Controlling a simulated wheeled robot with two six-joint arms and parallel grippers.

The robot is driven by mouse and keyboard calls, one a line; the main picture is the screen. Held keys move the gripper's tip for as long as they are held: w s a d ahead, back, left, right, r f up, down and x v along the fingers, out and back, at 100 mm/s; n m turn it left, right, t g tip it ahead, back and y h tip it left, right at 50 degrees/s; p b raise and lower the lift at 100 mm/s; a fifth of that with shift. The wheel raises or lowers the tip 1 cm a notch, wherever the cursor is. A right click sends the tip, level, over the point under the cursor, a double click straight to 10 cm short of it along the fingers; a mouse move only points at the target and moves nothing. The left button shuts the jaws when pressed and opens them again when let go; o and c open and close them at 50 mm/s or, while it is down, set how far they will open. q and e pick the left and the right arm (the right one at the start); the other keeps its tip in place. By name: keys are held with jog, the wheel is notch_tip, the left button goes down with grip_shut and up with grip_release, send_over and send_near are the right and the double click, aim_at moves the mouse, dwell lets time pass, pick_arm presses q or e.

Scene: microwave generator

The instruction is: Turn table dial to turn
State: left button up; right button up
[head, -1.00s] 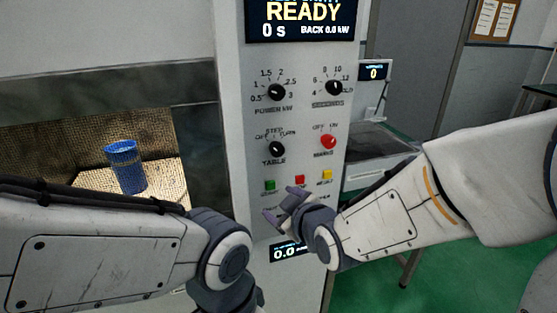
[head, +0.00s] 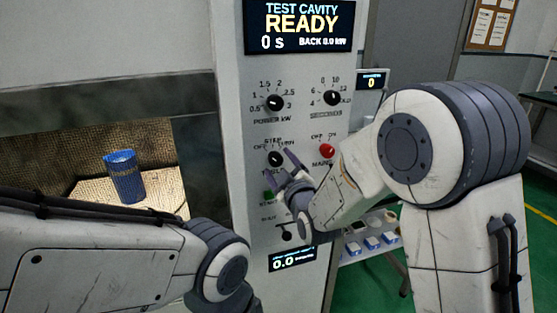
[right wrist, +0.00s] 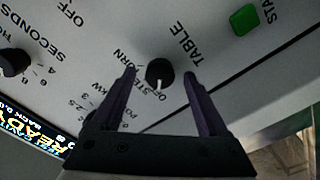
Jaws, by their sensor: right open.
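The table dial (head: 275,158) is a black knob on the grey control panel (head: 235,215), under the OFF, STEP and TURN labels. It also shows in the right wrist view (right wrist: 159,73), where its white mark points towards OFF. My right gripper (head: 279,172) is open at the dial, its fingers partly over the TABLE label. In the right wrist view the fingers (right wrist: 161,73) stand on either side of the dial with gaps. Contact cannot be seen. My left arm crosses the lower left; its gripper is out of view.
The power dial (head: 274,103), seconds dial (head: 332,98) and red mains knob (head: 326,151) are close by. A green button (head: 268,196) sits below the table dial. A blue cup (head: 123,177) stands in the open cavity at left. A display (head: 299,25) reads READY.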

jog(key=shift+w+a, duration=0.2)
jog(key=shift+w, duration=0.35)
